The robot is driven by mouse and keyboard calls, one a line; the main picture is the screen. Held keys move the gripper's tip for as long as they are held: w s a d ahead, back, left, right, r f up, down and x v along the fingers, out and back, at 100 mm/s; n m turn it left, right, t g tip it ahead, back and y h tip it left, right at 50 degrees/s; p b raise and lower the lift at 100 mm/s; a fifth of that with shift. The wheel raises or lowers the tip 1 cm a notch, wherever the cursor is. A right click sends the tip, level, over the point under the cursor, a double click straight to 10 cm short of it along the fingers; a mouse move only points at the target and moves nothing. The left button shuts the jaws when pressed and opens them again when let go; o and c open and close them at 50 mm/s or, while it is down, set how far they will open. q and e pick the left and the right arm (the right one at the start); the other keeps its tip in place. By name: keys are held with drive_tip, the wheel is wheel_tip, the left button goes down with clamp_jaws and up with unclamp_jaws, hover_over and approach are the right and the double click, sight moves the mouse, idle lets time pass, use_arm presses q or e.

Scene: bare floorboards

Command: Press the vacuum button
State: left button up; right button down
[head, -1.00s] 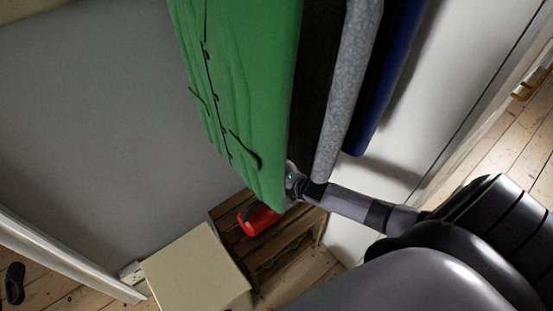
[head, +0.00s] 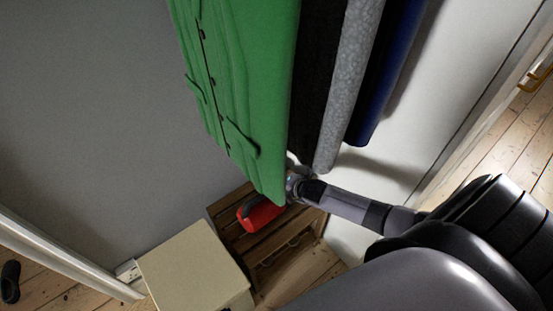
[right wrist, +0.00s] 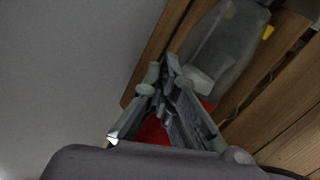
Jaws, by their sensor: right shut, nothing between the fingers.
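The vacuum, a small red and grey handheld one (head: 264,214), lies on a slatted wooden rack below the hanging coats. In the right wrist view its grey body (right wrist: 222,50) is beyond my fingers and a red part (right wrist: 154,131) shows behind and between them. My right gripper (right wrist: 172,62) is shut and empty, its fingertips close in front of the vacuum; I cannot tell whether they touch it. In the head view the right wrist is beside the vacuum, its fingers mostly hidden by the green coat. I cannot make out the button. My left gripper is not in view.
The wooden rack (head: 232,238) stands against the wall. A green coat (head: 240,90), a grey one (head: 347,85) and a blue one (head: 385,80) hang close above my right wrist. A beige box (head: 195,268) stands beside the rack. A dark shoe (head: 10,282) lies far left.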

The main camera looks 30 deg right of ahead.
idle(0.8)
drive_tip(key=shift+f, duration=0.45)
drive_tip(key=shift+f+b, duration=0.25)
drive_tip(key=shift+b, duration=0.15)
drive_tip(key=shift+f, duration=0.2)
idle(0.3)
drive_tip(key=shift+a+r, duration=0.1)
drive_tip(key=shift+r+p, duration=0.8)
drive_tip(key=shift+p, duration=0.05)
